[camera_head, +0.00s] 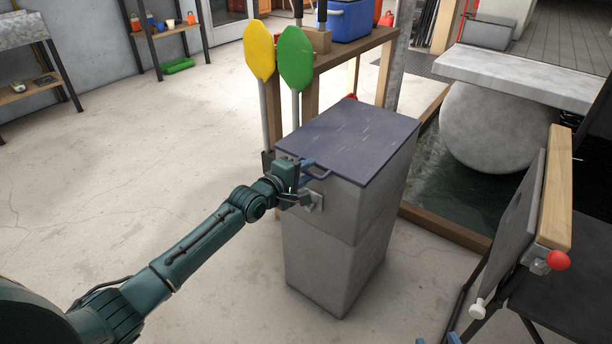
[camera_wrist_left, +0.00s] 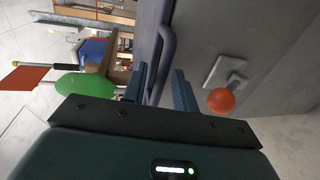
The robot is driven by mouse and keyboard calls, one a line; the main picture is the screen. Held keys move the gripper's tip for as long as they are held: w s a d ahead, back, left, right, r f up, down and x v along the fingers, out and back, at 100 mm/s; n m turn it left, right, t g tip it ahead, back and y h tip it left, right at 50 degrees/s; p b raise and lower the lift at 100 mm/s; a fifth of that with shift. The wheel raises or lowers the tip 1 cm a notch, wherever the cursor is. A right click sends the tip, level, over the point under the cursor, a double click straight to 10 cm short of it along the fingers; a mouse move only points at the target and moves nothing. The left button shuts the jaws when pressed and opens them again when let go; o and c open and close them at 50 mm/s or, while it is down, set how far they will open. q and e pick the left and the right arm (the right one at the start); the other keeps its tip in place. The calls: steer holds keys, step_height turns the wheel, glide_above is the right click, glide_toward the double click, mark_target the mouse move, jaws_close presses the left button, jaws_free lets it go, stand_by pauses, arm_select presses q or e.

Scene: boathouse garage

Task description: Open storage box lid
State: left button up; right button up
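The grey storage box (camera_head: 335,245) stands upright on the floor, and its dark blue-grey lid (camera_head: 350,138) lies flat and closed on top. A bar handle (camera_head: 321,172) sticks out from the lid's front edge; it also shows in the left wrist view (camera_wrist_left: 167,45). My left gripper (camera_head: 308,172) is at the handle with its blue fingers apart, one on each side of the bar. Contact with the bar cannot be told. My right gripper (camera_head: 437,341) shows only as two separated blue fingertips at the bottom edge, away from the box.
A latch plate with an orange-red ball knob (camera_wrist_left: 221,100) sits on the box front beside my left fingers. Yellow (camera_head: 259,50) and green (camera_head: 295,58) paddles stand behind the box by a wooden bench. A folding panel (camera_head: 510,230) stands at right. Floor at left is clear.

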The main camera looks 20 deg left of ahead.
arm_select(q)
steer(key=shift+w+d, duration=0.1)
steer(key=shift+w, duration=0.05)
jaws_close()
stand_by(0.5)
